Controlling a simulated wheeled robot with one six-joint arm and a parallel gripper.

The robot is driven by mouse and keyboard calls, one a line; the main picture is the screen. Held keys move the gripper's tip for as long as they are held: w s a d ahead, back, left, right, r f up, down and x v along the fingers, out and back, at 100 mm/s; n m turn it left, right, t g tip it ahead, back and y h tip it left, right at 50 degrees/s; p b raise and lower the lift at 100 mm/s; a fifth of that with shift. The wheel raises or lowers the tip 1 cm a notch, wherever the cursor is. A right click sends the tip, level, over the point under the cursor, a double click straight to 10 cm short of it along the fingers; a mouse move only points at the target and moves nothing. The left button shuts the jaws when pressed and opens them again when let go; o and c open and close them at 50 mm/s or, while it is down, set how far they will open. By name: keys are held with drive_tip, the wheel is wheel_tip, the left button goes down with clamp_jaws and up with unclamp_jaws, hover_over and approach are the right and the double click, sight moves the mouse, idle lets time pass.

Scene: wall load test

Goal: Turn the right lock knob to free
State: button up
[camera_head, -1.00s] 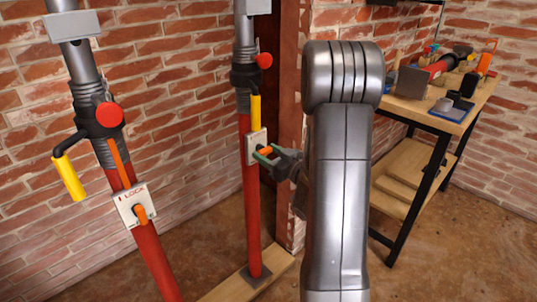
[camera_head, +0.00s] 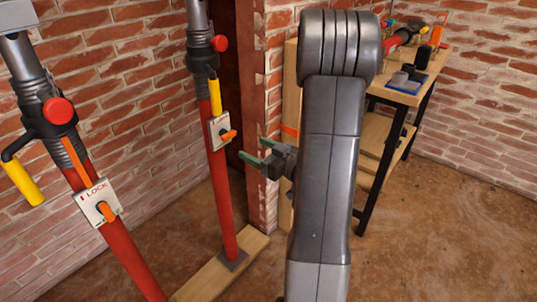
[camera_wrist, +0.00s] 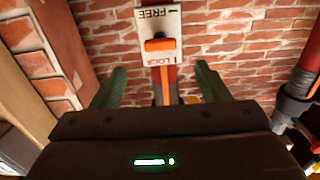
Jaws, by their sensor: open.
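The right lock knob (camera_head: 229,135) is an orange lever on a pale plate (camera_head: 217,131) on the right red prop (camera_head: 220,190). In the wrist view the knob (camera_wrist: 160,44) sits ahead on its plate (camera_wrist: 158,20), which is marked FREE at the top and LOCK below. The knob's wide end lies crosswise there; I cannot tell surely which mark it is set to. My gripper (camera_head: 254,150) is open and empty, apart from the knob, to its right and slightly below. In the wrist view its green fingers (camera_wrist: 160,85) stand on either side, short of the plate.
A left prop (camera_head: 130,262) has its own LOCK plate, orange knob (camera_head: 106,211), red button and yellow handle (camera_head: 22,180). The right prop stands on a wooden plank (camera_head: 205,280). A workbench (camera_head: 398,93) with tools is at the right. Brick walls stand behind; the floor is open.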

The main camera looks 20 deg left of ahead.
sight(231, 137)
drive_tip(key=shift+v, duration=2)
drive_tip(key=shift+a, duration=0.1)
drive_tip(key=x, duration=1.3)
drive_tip(key=shift+w+a+b, duration=0.1)
drive_tip(key=shift+a+b, duration=0.2)
drive_tip(key=shift+b, duration=0.05)
drive_tip(key=shift+d, duration=0.15)
